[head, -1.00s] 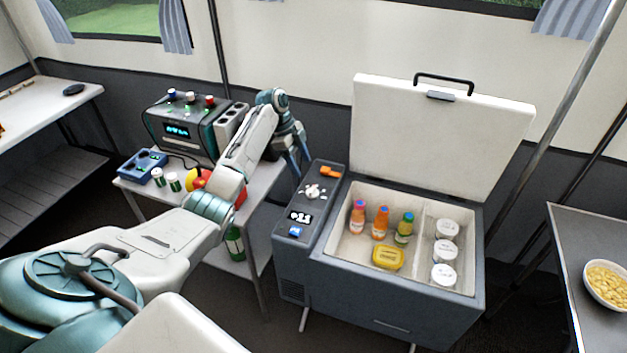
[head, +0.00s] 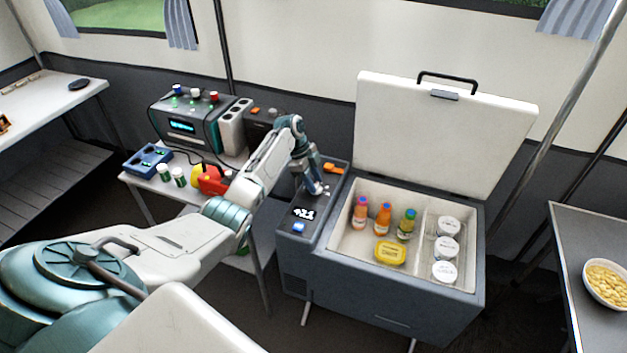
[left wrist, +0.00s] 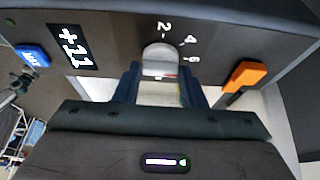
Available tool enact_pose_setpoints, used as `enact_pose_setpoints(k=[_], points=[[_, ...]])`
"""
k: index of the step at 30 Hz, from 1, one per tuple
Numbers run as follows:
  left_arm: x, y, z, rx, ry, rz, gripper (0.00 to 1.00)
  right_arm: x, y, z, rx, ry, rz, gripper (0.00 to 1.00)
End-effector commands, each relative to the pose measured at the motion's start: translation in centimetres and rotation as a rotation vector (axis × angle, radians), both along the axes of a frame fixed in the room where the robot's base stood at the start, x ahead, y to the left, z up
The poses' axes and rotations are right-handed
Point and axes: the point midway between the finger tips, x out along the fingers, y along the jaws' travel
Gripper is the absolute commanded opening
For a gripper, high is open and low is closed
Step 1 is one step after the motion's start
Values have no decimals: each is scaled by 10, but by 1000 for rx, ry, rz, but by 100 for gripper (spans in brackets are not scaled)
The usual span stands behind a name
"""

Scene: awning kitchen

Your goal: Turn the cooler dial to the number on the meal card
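The cooler (head: 350,290) stands with its lid up; its control panel is on the left side. My left gripper (head: 318,188) is over that panel and hides most of the dial in the head view. In the left wrist view the pale round dial (left wrist: 158,60) lies between the two spread fingertips of my left gripper (left wrist: 163,82). I cannot tell whether the fingers touch it. Printed numbers 2, 4 and 6 show beside the dial. The display (left wrist: 73,47) reads +11. My right gripper is out of view. I see no readable meal card.
An orange switch (left wrist: 246,76) and a blue button (left wrist: 32,56) flank the dial and display. The raised lid (head: 440,130) stands behind the open bin of bottles and tubs. A side table with a power station (head: 180,130) is at left.

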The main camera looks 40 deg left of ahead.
Motion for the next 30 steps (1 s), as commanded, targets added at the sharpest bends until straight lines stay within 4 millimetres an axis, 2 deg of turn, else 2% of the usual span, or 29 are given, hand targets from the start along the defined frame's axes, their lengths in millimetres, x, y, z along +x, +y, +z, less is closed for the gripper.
enact_pose_setpoints(k=[1,3,10,16,30], points=[[0,0,0,0,0,0,27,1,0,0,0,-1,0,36],[0,0,0,0,0,0,13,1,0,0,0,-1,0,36],[0,0,1,1,0,13,14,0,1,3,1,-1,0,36],[-1,0,3,1,1,83,14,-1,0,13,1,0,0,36],[-4,-1,6,1,0,480,14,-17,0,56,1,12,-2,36]])
